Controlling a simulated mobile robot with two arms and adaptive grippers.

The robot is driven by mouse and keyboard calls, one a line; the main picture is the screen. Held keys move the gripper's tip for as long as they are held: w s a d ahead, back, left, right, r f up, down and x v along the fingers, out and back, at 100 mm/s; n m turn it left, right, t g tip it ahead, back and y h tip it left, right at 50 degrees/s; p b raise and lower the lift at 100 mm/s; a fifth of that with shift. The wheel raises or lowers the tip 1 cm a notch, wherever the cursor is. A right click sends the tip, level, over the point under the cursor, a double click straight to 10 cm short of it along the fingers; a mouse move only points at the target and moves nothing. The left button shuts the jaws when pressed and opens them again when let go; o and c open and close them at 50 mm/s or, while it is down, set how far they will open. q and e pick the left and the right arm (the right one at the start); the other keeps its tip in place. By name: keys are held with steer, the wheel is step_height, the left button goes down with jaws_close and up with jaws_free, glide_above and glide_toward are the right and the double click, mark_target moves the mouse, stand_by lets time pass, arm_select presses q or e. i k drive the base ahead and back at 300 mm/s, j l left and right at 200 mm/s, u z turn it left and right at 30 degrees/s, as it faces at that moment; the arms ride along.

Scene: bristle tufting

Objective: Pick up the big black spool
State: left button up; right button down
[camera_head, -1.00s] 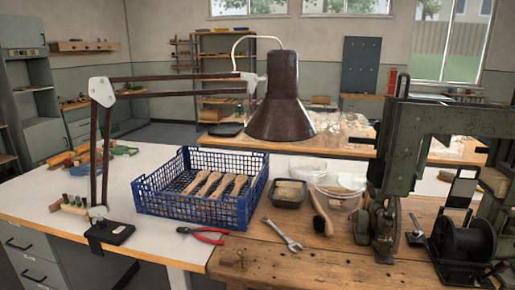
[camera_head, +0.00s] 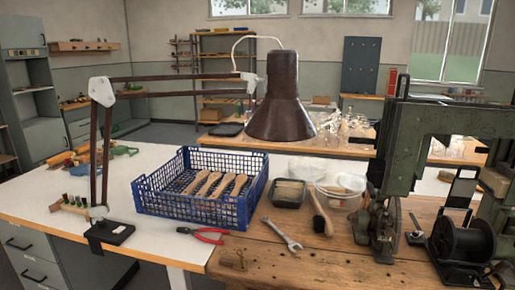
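The big black spool (camera_head: 462,240) sits at the right end of the wooden bench, beside the green machine. Its axis looks roughly horizontal, with a dark flange facing left and another on the right. A dark holder or frame part stands just behind it. Its lower right side is close to machine parts near the picture's edge, and I cannot tell whether they touch. Neither of my grippers shows in the head view.
A green machine (camera_head: 408,150) stands left of and behind the spool. A blue crate (camera_head: 196,208) with wooden brush bodies, red pliers (camera_head: 205,235), a wrench (camera_head: 283,236), a brush (camera_head: 321,214) and a dark tray (camera_head: 288,193) lie leftward.

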mark_target(480, 238)
steer(key=z, duration=1.35)
